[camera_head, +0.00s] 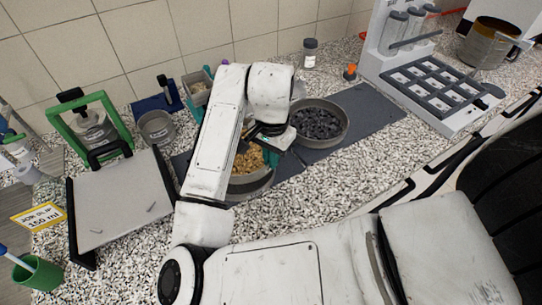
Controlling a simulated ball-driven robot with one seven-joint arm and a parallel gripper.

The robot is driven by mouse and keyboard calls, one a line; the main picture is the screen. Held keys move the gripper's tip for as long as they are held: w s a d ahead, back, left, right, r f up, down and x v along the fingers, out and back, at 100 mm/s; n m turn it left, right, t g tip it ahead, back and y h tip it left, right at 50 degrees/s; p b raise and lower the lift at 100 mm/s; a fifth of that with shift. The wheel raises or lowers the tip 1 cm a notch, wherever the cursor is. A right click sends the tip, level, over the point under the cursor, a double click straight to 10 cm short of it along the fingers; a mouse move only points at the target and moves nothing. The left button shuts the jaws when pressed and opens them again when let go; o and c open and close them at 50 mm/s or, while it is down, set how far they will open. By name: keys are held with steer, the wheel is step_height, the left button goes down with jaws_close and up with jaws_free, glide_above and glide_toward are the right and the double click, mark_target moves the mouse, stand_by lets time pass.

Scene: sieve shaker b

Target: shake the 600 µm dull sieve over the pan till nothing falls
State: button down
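A round grey metal vessel (251,186) holds tan grains and is partly hidden behind my arm. A second round grey vessel (345,133), full of dark lumps, stands to its right. I cannot read a mesh size on either, so I cannot tell which is the 600 µm sieve or which is the pan. My gripper (268,150) points down at the upper right rim of the vessel with tan grains. Teal parts show at its tip. Whether its fingers are closed on the rim is hidden.
Both vessels stand on dark mats (368,112). A white tray (120,200) and green frame (126,125) are left. A small metal cup (157,130) stands behind. A white rack (425,95) is right, with a brown-filled pot (484,52) beyond. Speckled counter is free in front.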

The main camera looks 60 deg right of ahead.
steer(key=shift+w+a, duration=0.15)
steer(key=shift+a, duration=0.4)
steer(key=shift+w+a, duration=0.15)
steer(key=shift+a, duration=0.35)
steer(key=shift+s+d, duration=0.2)
steer(key=shift+d, duration=0.4)
steer(key=shift+s+d, duration=0.15)
steer(key=shift+d, duration=0.45)
steer(key=shift+a, duration=0.15)
steer(key=shift+w+a, duration=0.2)
steer(key=shift+a, duration=0.35)
steer(key=shift+w+a, duration=0.15)
steer(key=shift+a, duration=0.35)
